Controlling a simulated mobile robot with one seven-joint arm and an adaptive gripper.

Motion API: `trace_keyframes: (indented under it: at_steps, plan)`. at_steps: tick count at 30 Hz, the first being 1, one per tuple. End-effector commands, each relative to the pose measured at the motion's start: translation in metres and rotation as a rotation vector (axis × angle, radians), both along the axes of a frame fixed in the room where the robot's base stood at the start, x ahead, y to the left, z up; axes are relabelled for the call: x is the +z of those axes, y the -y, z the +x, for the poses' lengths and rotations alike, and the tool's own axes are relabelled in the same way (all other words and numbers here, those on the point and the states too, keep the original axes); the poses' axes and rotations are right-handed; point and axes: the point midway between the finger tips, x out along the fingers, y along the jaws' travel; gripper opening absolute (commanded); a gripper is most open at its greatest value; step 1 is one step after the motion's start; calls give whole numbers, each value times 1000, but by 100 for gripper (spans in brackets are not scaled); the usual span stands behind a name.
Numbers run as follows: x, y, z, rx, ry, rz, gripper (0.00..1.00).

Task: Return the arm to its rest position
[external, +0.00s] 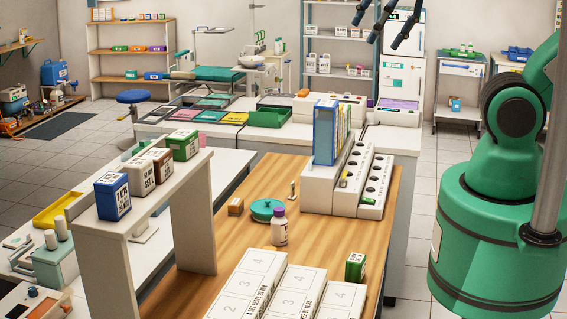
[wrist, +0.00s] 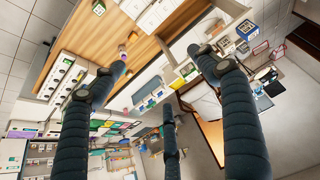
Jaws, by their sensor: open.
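My gripper (external: 385,28) hangs at the top edge of the external view, its dark fingers spread with nothing between them. In the wrist view my gripper (wrist: 160,78) shows three dark fingers spread apart and empty, in a strongly tilted view of the room. My green arm (external: 500,210) stands at the right of the external view. The links between it and the gripper are out of that picture. The gripper appears high and clear of the wooden table (external: 225,245).
The table holds a white bottle (external: 279,231), a teal lidded pot (external: 266,209), a small green box (external: 355,267) and white numbered bins (external: 285,285). A tall blue item (external: 325,132) rises from a white rack (external: 319,190). A raised white shelf (external: 150,200) carries several small boxes.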

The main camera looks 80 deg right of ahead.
Motion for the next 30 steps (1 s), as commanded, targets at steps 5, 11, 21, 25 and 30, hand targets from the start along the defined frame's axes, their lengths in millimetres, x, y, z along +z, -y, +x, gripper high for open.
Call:
trace_keyframes:
  at_steps: [5,11,21,25,30]
  plan:
    - [0,0,0,0,0,0,74]
    - [-3,0,0,2,0,-1,74]
    - [-43,0,0,3,0,-1,74]
    - [-67,0,0,3,0,-1,74]
    - [-98,0,0,3,0,-1,74]
